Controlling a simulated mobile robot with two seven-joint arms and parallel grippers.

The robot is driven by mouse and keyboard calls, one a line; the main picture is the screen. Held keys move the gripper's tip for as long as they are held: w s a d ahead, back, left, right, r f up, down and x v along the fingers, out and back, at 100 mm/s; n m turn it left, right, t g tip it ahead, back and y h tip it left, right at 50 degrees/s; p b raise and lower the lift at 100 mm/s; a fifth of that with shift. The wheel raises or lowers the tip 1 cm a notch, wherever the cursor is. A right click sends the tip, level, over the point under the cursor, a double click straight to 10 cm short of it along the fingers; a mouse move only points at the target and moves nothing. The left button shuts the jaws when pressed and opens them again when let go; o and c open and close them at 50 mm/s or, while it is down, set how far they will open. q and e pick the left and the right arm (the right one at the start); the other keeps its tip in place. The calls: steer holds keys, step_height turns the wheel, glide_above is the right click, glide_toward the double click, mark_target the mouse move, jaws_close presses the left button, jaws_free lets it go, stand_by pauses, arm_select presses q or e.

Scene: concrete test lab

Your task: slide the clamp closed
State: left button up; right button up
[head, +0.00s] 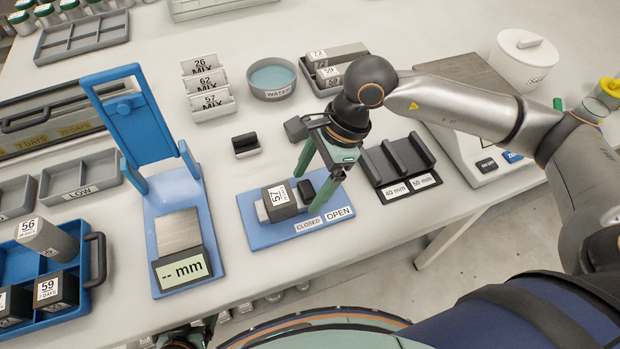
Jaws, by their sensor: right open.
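The clamp is a blue base plate (258,236) with CLOSED and OPEN labels along its front edge. A dark grey block (283,207) marked 57 sits on it, with a light grey piece at its left. A black sliding piece (306,191) stands right of the block, near the OPEN end. My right gripper (310,190) comes down from above, open, its green fingers behind and in front of the black piece. Contact with the piece cannot be told. A dark part at the bottom edge appears to be my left gripper (185,338), mostly cut off.
A blue measuring stand (155,205) with a "-- mm" display is left of the clamp. A black slotted rack (397,160) and a scale (470,150) stand right. A water bowl (272,79) is behind. A blue crate (83,300) holds blocks at lower left.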

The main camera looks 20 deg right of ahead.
jaws_close()
stand_by(0.8)
